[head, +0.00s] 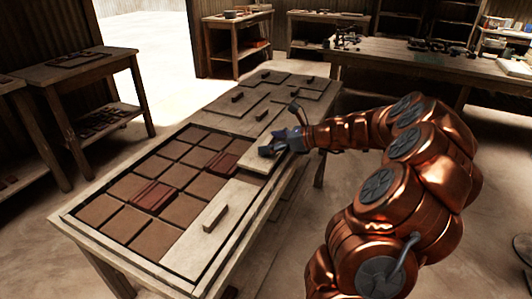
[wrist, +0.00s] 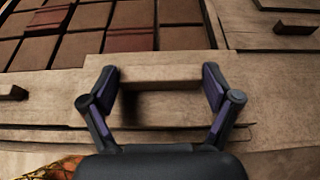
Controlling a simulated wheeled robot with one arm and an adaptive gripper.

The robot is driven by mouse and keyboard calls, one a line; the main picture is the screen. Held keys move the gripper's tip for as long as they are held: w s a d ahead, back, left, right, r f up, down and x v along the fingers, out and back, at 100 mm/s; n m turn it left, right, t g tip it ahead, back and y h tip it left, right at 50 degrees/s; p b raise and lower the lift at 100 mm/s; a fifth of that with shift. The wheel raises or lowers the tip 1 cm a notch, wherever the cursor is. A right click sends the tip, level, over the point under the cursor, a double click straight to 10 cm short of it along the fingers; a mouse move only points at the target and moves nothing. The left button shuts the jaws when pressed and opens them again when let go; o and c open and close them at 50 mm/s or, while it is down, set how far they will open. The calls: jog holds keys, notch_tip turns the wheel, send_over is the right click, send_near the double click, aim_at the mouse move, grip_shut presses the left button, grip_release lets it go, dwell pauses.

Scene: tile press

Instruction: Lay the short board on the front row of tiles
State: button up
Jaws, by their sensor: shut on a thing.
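The short board (head: 256,174) is a pale wooden piece with a raised bar handle. My gripper (head: 283,145) is at its handle, at the front side of the tile table. In the wrist view the two fingers of my gripper (wrist: 160,88) close on the ends of the handle (wrist: 160,73). The board is over the front row near its right end, beside another pale board (head: 200,244) that covers the front row further left. I cannot tell whether the short board rests on the tiles or hangs just above them. The brown tiles (head: 172,170) show behind it.
Several tiles are redder, such as one reddish tile (head: 152,196). The other board's handle (head: 214,217) stands up to the left. More boards with handles (head: 262,116) cover the table's far end. A side table (head: 84,68) and a workbench (head: 420,58) stand apart.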

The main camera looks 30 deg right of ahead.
jog(key=shift+w+a, duration=0.35)
jog(key=shift+a, duration=0.35)
jog(key=shift+f, duration=1.8)
jog(key=shift+f, duration=0.4)
jog(key=o, duration=1)
jog(key=shift+f, duration=0.1)
jog(key=shift+o, duration=0.2)
jog(key=shift+r, duration=0.5)
jog(key=v, duration=1.2)
